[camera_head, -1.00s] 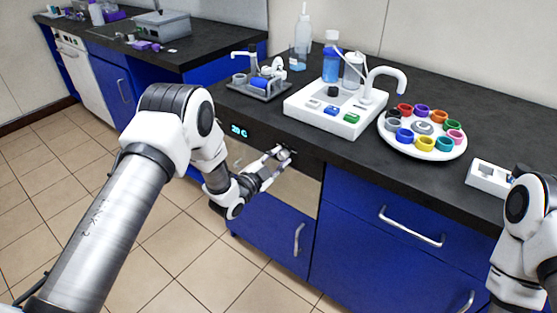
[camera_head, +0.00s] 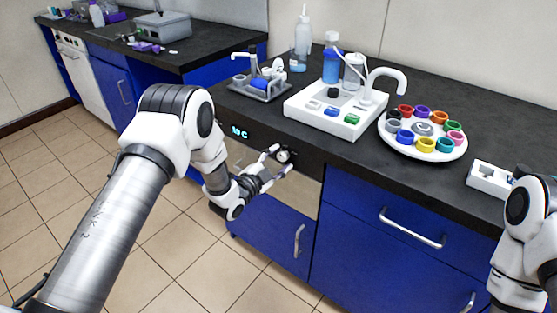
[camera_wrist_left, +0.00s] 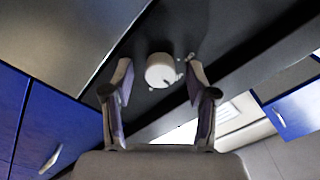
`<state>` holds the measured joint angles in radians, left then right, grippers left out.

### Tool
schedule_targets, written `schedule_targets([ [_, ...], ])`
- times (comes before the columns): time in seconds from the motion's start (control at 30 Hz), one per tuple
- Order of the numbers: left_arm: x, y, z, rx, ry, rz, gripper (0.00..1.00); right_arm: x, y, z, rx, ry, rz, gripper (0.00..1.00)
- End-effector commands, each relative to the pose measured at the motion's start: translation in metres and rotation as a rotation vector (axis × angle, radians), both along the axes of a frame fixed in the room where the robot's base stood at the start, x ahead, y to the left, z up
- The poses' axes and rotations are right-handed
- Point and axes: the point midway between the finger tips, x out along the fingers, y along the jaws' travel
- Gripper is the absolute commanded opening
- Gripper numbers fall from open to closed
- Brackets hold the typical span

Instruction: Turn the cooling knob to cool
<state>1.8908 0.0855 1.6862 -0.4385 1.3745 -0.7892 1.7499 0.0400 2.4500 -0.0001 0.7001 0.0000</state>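The cooling knob (camera_head: 284,156) is a small round white knob on the dark panel at the front of the counter. It also shows between the fingers in the left wrist view (camera_wrist_left: 160,71), with a dark mark on its face. The lit display (camera_head: 239,131) on the panel seems to read 10 C. My left gripper (camera_head: 278,161) is at the knob. Its fingers are spread on either side of the knob with gaps, so it is open and holds nothing. My right arm shows at the right edge; its gripper cannot be made out.
A white station (camera_head: 335,110) with bottles and a curved spout stands on the dark counter above. A round white tray (camera_head: 423,151) of coloured cups is to its right. Blue drawers (camera_head: 370,215) with metal handles lie below. The tiled floor at left is clear.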

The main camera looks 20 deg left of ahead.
Motion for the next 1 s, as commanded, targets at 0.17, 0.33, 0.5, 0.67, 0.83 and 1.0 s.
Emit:
schedule_targets([
  [0.17, -0.009, 0.004, 0.000, -0.001, 0.001, 0.002, 0.58, 0.000, 0.000, 0.000, 0.000, 0.000, 0.000, 0.53],
  [0.33, -0.044, 0.018, -0.001, -0.002, 0.004, 0.004, 0.58, 0.000, 0.000, 0.000, 0.000, 0.000, 0.000, 0.53],
  [0.5, -0.085, 0.032, -0.001, -0.004, 0.004, 0.004, 0.58, 0.000, 0.000, 0.000, 0.000, 0.000, 0.000, 0.53],
  [0.67, -0.108, 0.040, -0.001, -0.001, 0.002, 0.002, 0.58, 0.000, 0.000, 0.000, 0.000, 0.000, 0.000, 0.53],
  [0.83, -0.113, 0.041, 0.000, 0.000, 0.000, 0.000, 0.58, 0.000, 0.000, 0.000, 0.000, 0.000, 0.000, 0.53],
  [1.0, -0.113, 0.041, 0.000, 0.000, 0.000, 0.000, 0.58, 0.000, 0.000, 0.000, 0.000, 0.000, 0.000, 0.53],
])
